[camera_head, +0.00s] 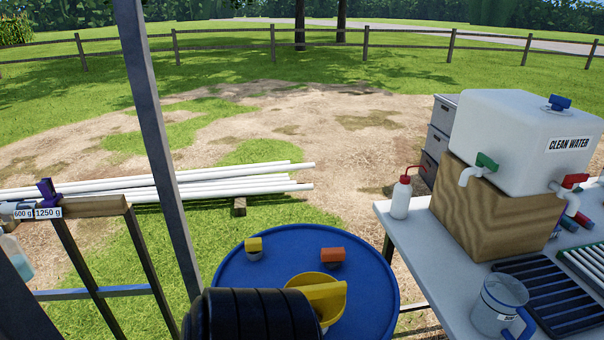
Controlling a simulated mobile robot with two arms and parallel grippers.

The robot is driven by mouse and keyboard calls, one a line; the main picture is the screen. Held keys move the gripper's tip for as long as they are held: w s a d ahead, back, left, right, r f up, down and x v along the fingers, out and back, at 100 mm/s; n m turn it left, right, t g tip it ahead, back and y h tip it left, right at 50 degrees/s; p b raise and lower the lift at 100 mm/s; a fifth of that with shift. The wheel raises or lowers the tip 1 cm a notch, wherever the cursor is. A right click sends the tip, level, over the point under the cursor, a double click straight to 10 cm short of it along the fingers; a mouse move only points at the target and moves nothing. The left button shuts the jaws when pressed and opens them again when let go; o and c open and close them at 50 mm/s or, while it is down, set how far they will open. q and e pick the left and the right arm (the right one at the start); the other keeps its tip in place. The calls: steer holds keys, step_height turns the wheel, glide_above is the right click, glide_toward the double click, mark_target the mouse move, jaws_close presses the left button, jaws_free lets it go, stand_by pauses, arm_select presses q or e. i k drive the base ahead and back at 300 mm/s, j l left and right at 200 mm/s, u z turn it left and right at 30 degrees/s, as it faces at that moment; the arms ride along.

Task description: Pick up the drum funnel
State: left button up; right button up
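The yellow drum funnel (334,303) sits on top of a blue drum (232,284) at the bottom centre. It has a round rim and a yellow piece reaching across to the right. A black ribbed cylinder in front hides its lower left part. Neither of my grippers shows in the head view.
A yellow cap (254,245) and an orange cap (332,254) stand on the drum top. At right, a white table (402,231) holds a red-topped bottle (401,198), a clear jug (499,305), a dark rack (560,300) and a wooden block (482,212) under a clean-water tank (515,130). A metal post (152,120) rises left.

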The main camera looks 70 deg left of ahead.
mark_target(326, 294)
steer(key=i+j+u, duration=0.1)
steer(key=u, duration=2.7)
steer(key=k+l+u, duration=0.15)
steer(key=u, duration=0.2)
steer(key=k+l+u, duration=0.2)
steer(key=u, duration=0.15)
steer(key=k+l+u, duration=0.1)
steer(key=u, duration=0.2)
steer(key=k, duration=0.1)
